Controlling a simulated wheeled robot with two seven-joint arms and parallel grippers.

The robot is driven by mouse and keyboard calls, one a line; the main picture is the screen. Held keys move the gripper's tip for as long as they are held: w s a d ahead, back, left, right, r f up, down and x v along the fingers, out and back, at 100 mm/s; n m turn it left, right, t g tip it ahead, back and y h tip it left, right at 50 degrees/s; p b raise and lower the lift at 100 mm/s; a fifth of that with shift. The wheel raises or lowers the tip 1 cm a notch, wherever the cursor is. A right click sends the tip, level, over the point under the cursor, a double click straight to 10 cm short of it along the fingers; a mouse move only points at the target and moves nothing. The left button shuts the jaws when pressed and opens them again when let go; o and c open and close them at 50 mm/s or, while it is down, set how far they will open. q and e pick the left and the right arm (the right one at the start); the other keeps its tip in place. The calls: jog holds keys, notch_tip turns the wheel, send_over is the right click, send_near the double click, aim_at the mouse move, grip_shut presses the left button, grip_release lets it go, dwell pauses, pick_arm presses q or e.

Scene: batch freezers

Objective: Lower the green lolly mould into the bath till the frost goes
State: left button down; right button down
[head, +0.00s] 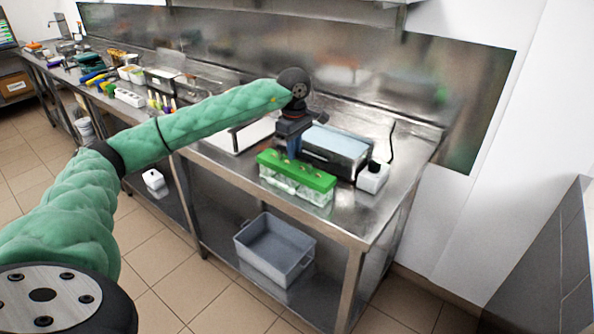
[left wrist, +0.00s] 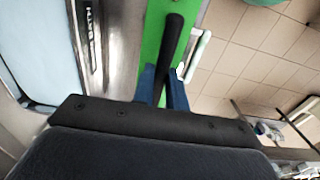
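The green lolly mould (head: 297,171) has a green top with several small tan spots and a pale, frosty-looking clear body. It is upright near the counter's front edge; I cannot tell whether its base touches the steel. Its green top also fills a strip in the left wrist view (left wrist: 153,40). My left gripper (head: 292,150) points down over the mould, its blue fingers closed around a black bar-like handle (left wrist: 172,45) above the green top. The bath (head: 340,144), a dark box with a pale blue surface, stands just behind the mould. My right gripper is out of view.
A white block with a black top (head: 373,176) stands right of the bath. A white tray (head: 243,134) lies left of it. Grey tub (head: 275,250) is on the lower shelf. Steel backsplash rises behind; tools crowd the counter's far left.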

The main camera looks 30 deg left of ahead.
pick_arm(q)
notch_tip(320, 180, up, 14)
jog(key=p, duration=0.4)
jog(key=shift+f+p, duration=0.2)
jog(key=shift+p, duration=0.1)
dwell(1.1)
jog(key=shift+w, duration=0.1)
jog(key=w+d+p, duration=0.1)
jog(key=w, duration=1.8)
jog(key=shift+w+d+f, duration=0.15)
jog(key=shift+w+f, duration=0.1)
jog(key=shift+w, duration=0.1)
dwell(1.2)
jog(key=shift+f, duration=0.4)
dwell(1.1)
